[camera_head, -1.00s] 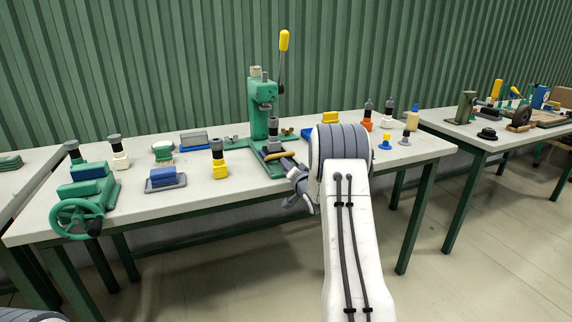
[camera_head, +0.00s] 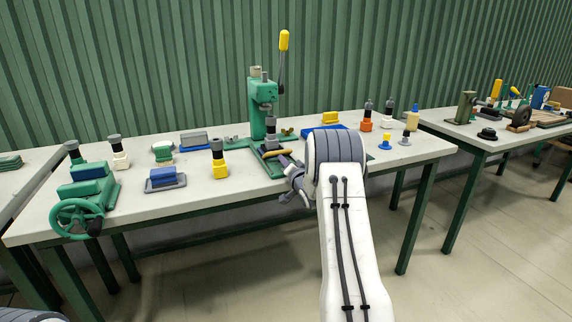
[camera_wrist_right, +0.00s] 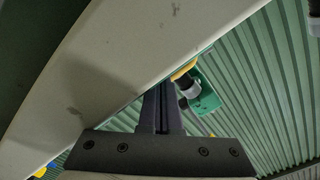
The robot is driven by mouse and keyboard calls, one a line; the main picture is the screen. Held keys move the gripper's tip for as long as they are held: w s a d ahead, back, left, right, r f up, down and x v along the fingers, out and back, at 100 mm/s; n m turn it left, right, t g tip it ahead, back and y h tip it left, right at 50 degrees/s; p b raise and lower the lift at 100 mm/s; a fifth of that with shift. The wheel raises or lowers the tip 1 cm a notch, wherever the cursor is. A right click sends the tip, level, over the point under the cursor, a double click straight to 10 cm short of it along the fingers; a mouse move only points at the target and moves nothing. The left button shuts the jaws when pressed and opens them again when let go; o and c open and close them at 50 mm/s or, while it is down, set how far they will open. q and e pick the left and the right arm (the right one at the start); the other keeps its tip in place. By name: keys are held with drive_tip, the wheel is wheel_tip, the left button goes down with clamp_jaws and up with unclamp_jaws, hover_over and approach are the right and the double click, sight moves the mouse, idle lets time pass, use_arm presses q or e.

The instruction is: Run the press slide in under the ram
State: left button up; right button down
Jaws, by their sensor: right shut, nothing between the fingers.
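The green press (camera_head: 262,108) stands at the back middle of the table, its lever with a yellow knob raised. A green base (camera_head: 266,165) extends from its foot toward the front edge. A dark slide-like part with a yellow-orange strip (camera_head: 271,152) lies on this base, in front of the column below the ram. My right gripper (camera_head: 282,162) is shut and empty, close to the near right end of that part; I cannot tell whether it touches. In the right wrist view the closed fingers (camera_wrist_right: 162,95) point toward yellow, black and green parts (camera_wrist_right: 203,92). My left gripper is out of view.
A yellow-based black post (camera_head: 219,165), a blue block on a grey tray (camera_head: 165,179) and a green vise with a handwheel (camera_head: 85,200) stand left of the press.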

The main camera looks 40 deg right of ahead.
drive_tip(key=shift+s, duration=0.1)
drive_tip(key=shift+v, duration=2.45)
